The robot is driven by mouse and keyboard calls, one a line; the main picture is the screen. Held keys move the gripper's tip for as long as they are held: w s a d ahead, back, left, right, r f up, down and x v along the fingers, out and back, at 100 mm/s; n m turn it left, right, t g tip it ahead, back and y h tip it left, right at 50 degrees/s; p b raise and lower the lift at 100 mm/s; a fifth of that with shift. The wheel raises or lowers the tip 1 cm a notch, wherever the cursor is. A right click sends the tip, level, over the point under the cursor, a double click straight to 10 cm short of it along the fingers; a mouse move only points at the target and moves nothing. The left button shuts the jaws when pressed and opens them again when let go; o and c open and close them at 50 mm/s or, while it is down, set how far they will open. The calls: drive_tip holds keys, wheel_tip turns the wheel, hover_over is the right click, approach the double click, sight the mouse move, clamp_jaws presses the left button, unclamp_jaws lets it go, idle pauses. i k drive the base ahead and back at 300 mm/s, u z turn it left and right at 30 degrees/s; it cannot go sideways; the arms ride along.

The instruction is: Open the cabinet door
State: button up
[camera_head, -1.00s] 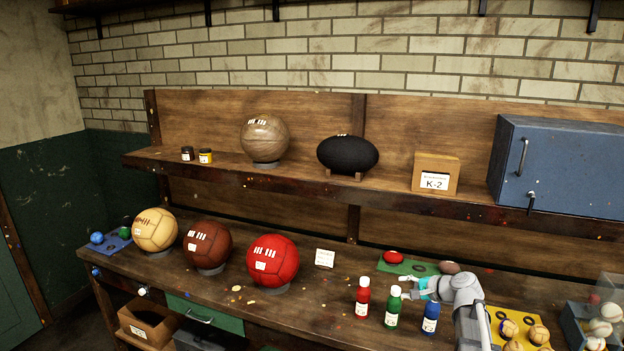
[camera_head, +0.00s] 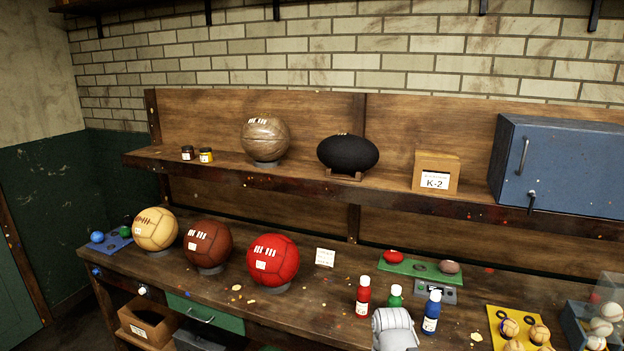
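The blue-grey cabinet stands at the right end of the upper shelf and is cut off by the picture's right edge. Its front door (camera_head: 575,165) looks shut. A vertical metal handle (camera_head: 522,157) is near the door's left edge. Below it is a small metal piece like a lock with a key (camera_head: 531,198). A grey link of my arm (camera_head: 395,328) shows at the bottom, low in front of the bench and well left of and below the cabinet. My gripper's fingers do not show.
On the upper shelf (camera_head: 476,206), a K-2 box (camera_head: 436,173) and a black oval ball (camera_head: 347,154) stand left of the cabinet. Paint bottles, including a blue one (camera_head: 431,313), stand on the bench near my arm. A yellow tray (camera_head: 497,318) with balls lies right.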

sight(571, 170)
drive_tip(key=k, duration=0.5)
drive_tip(key=z, duration=1.45)
drive_tip(key=i, duration=0.7)
drive_tip(key=z, duration=0.05)
